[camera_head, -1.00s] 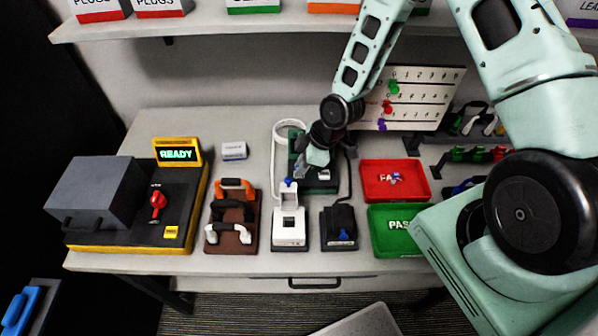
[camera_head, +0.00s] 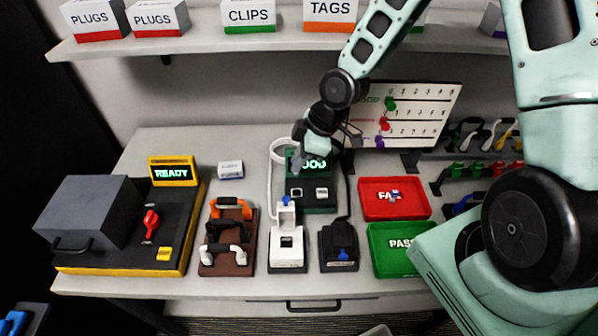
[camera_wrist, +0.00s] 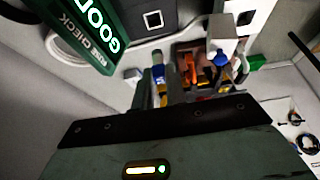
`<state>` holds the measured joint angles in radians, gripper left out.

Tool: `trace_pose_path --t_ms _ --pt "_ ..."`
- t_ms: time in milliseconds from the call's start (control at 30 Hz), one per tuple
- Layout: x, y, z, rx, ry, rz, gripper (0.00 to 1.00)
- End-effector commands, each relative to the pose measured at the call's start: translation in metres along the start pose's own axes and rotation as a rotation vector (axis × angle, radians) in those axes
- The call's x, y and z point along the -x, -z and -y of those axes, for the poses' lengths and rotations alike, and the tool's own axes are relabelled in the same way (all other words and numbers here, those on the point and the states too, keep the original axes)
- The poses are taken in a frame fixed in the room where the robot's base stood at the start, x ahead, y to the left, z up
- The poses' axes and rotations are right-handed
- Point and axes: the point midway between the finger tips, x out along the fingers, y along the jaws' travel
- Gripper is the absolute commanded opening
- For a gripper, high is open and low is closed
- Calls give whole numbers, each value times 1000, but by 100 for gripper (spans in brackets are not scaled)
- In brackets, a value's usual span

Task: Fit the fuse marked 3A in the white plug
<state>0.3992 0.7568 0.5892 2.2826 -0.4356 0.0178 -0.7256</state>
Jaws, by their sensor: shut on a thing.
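My gripper (camera_head: 298,162) is above the green fuse checker (camera_head: 318,203), whose screen shows GOOD, partly hidden by the gripper. It is shut on a small blue-banded piece, apparently a fuse (camera_wrist: 158,68), pointing out between the fingertips. Its marking is not legible. The white plug (camera_head: 287,262) stands on the table in front of the checker, with a dark square opening in its top and a blue part at its far end. It also shows in the wrist view (camera_wrist: 222,42). The gripper is apart from the plug, above and behind it.
A black plug (camera_head: 339,258) stands right of the white one. Red FAIL tray (camera_head: 368,211), holding a small piece, and green PASS tray (camera_head: 380,268) lie further right. A brown rack (camera_head: 228,268) and READY machine (camera_head: 172,225) stand left. A number board (camera_head: 430,100) stands behind.

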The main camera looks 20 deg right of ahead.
Motion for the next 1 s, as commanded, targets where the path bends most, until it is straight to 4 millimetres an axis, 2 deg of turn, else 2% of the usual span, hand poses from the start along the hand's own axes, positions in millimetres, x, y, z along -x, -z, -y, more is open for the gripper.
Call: trace_pose_path --t_ms 200,567,1000 --pt "18 8 0 0 0 1 0" --pt "36 16 0 0 0 0 0" --pt "36 15 -1 -5 -1 0 0"
